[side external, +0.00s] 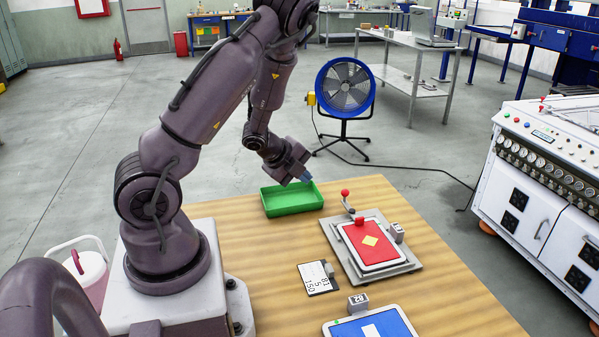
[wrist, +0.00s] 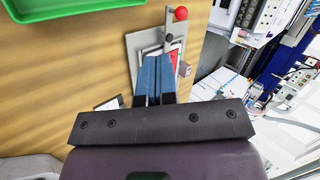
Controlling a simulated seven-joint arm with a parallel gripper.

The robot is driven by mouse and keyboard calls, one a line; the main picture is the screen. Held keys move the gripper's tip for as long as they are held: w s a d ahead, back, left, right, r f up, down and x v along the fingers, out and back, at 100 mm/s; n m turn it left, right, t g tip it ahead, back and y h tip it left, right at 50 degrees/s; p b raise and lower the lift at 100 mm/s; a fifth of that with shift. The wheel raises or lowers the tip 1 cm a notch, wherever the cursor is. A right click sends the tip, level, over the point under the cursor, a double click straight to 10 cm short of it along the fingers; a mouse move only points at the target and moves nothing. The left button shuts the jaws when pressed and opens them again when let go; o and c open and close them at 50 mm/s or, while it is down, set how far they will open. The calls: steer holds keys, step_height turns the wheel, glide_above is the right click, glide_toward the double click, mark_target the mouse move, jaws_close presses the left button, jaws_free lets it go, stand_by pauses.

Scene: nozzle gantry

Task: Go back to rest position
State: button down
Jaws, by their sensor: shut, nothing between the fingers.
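My gripper (side external: 305,177) is shut and empty, above the wooden table near the green tray. In the wrist view its two blue fingers (wrist: 154,58) are together with nothing between them. In the side view the fingertips are small, in front of the tray's right part. In the wrist view the fingers partly cover a grey plate with a red panel that lies farther off.
A green tray (side external: 292,205) stands on the table (side external: 262,262). A grey fixture (side external: 341,252) holds a red panel (side external: 386,248) and has a red-knobbed lever (side external: 346,195). A blue panel (side external: 345,332), a number card (side external: 316,284) and grey blocks are nearer. A white console (side external: 545,160) stands right.

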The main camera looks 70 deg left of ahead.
steer(key=shift+s+d+r, duration=0.1)
steer(key=shift+s+r, duration=0.35)
steer(key=shift+r, duration=0.05)
steer(key=s+a+f+n+g+y, duration=0.1)
steer(key=s+a+n+g+y, duration=0.1)
steer(key=s+n+g, duration=0.3)
steer(key=s+d+r+n+t+h, duration=0.1)
steer(key=d+r+n, duration=0.4)
steer(key=d+r, duration=0.6)
steer(key=s+d+r+n+t+h, duration=0.1)
steer(key=s+d+r+n+h, duration=0.1)
steer(key=d+r, duration=1)
steer(key=d+n+h, duration=0.1)
steer(key=d+n, duration=0.1)
steer(key=d, duration=0.1)
steer(key=shift+n+t, duration=0.4)
